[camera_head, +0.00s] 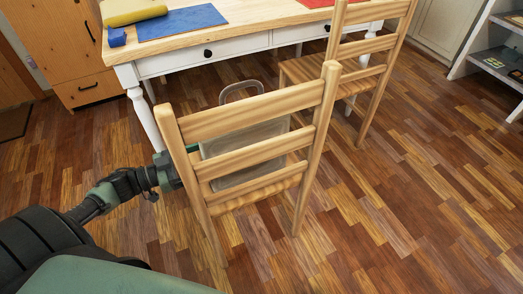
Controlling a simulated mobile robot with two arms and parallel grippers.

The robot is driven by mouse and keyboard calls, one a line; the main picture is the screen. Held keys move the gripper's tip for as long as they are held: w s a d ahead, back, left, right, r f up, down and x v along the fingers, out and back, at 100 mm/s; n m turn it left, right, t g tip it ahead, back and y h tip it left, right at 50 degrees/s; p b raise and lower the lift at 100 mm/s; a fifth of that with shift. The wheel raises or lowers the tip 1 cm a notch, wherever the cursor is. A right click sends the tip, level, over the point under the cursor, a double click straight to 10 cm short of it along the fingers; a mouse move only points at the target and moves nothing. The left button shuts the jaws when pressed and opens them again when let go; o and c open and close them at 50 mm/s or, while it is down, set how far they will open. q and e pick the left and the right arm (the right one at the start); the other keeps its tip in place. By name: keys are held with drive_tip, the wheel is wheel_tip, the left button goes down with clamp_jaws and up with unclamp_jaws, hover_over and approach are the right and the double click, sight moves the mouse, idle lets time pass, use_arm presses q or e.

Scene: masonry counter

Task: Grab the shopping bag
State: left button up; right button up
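A pale grey shopping bag (245,140) with a raised loop handle stands on the seat of the near wooden chair (250,115). I see it through the gaps of the chair's back slats, which cover parts of it; the handle shows above the top slat. My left arm comes in from the left, and its gripper (192,149) is at the left side of the chair, close to the bag's left side. The chair's left post hides most of its fingers, so I cannot tell whether it is open or touches the bag. My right gripper is not in view.
A white table (260,20) with drawers and a wooden top stands behind the chair. It bears a blue mat (182,22) and a yellow item (134,10). A second chair (375,48) is to the right. Wooden floor (420,200) is clear at the right.

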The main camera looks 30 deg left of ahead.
sight(226, 146)
use_arm(q)
drive_tip(key=shift+w+d+r, duration=0.2)
drive_tip(key=shift+d+r, duration=0.05)
drive_tip(key=shift+a+r+b+x, duration=0.1)
drive_tip(key=shift+r+b+x, duration=0.2)
drive_tip(key=shift+x, duration=1.45)
drive_tip(key=shift+a+r+b+x, duration=0.15)
drive_tip(key=shift+b+x, duration=0.2)
drive_tip(key=shift+x, duration=1.45)
drive_tip(key=shift+w+f, duration=0.1)
drive_tip(key=shift+w, duration=0.1)
clamp_jaws()
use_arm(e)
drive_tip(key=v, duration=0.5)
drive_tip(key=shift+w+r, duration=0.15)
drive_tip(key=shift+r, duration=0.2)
